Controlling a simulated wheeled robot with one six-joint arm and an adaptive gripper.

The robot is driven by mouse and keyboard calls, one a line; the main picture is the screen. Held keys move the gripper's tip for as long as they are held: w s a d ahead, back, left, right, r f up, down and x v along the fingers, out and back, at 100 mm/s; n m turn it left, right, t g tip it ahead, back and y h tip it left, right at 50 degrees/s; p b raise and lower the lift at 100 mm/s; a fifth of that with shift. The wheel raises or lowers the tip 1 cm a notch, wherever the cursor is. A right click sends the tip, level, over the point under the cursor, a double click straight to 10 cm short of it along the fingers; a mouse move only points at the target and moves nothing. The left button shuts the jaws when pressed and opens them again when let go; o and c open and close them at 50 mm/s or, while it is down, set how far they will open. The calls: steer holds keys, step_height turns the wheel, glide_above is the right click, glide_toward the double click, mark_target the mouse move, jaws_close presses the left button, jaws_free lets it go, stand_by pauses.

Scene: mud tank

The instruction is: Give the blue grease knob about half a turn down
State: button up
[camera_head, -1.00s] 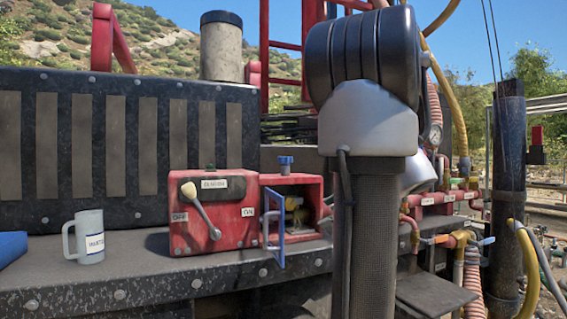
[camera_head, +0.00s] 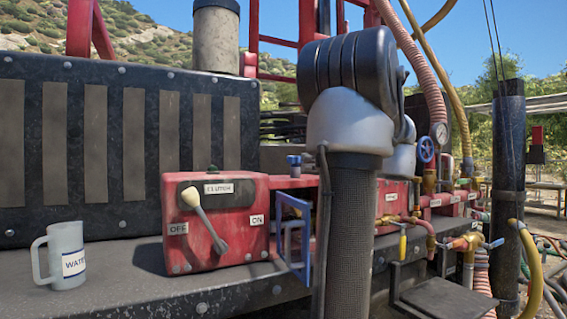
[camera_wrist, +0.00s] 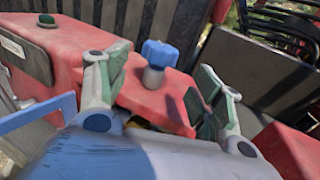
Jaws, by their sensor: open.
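The blue grease knob (camera_wrist: 159,54) sits on a short grey stem on top of the red housing in the wrist view. In the head view the same blue knob (camera_head: 294,160) stands just right of the clutch box, above the blue-framed door. My gripper (camera_wrist: 160,85) is open in the wrist view. One finger is left of the knob and the other is right of it. The knob shows beyond and between the fingertips, and I see no contact. In the head view my arm hides part of the housing, and the gripper itself is not visible there.
The red clutch box (camera_head: 215,220) with its lever is left of the knob. A blue door frame (camera_head: 293,240) stands open in front of the housing. A grey mug (camera_head: 65,256) is at the left of the ledge. A blue valve wheel (camera_head: 425,149) and hoses are at right.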

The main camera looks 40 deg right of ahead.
mark_target(301, 161)
steer(key=w, duration=0.5)
steer(key=w+a, duration=0.1)
steer(key=w, duration=0.2)
steer(key=shift+w, duration=0.1)
steer(key=c, duration=1)
